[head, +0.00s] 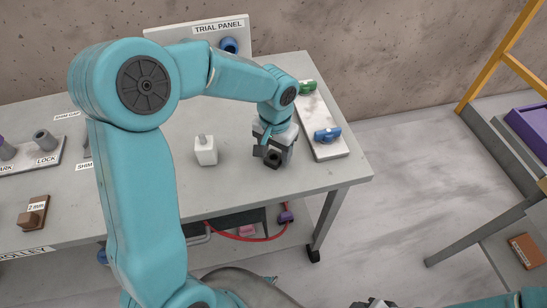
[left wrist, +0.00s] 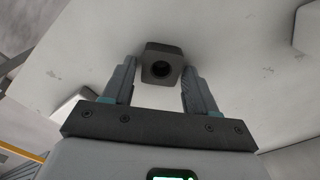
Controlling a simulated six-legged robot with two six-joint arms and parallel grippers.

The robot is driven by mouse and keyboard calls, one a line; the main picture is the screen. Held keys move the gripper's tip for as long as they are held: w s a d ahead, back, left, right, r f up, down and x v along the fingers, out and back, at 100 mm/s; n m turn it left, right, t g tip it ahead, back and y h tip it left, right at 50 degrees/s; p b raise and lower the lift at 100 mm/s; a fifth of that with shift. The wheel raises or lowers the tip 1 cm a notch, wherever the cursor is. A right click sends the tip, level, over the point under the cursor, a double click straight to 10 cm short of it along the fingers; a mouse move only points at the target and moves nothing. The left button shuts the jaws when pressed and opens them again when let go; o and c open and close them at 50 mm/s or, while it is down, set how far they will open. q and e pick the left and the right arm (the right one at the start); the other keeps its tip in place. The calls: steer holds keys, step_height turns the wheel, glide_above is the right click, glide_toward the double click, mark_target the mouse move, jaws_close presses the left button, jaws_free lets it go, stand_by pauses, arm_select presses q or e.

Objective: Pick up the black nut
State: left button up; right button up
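The black nut (left wrist: 161,65) is a dark block with a round hole, on the pale table top. In the left wrist view it sits between the fingertips of my left gripper (left wrist: 159,72), with a gap at the left finger and little or none visible at the right. The fingers are apart, so the gripper is open around it. In the head view my left gripper (head: 270,148) points down at the table's right part, and the nut (head: 273,158) shows dark at its fingers, partly covered. A grey piece, perhaps my right gripper (head: 375,303), is cut off at the bottom edge.
A white bottle-like block (head: 205,151) stands left of the gripper. A pale board (head: 319,118) with green and blue fittings lies close on the right. A sign panel (head: 190,30) stands behind. A brown block (head: 33,213) and a grey-fitting board (head: 30,158) are at left.

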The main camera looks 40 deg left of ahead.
arm_select(q)
steer(key=shift+r, duration=0.1)
steer(key=c, duration=0.8)
steer(key=shift+r, duration=0.2)
steer(key=shift+r+p, duration=0.85)
steer(key=shift+r, duration=8.9)
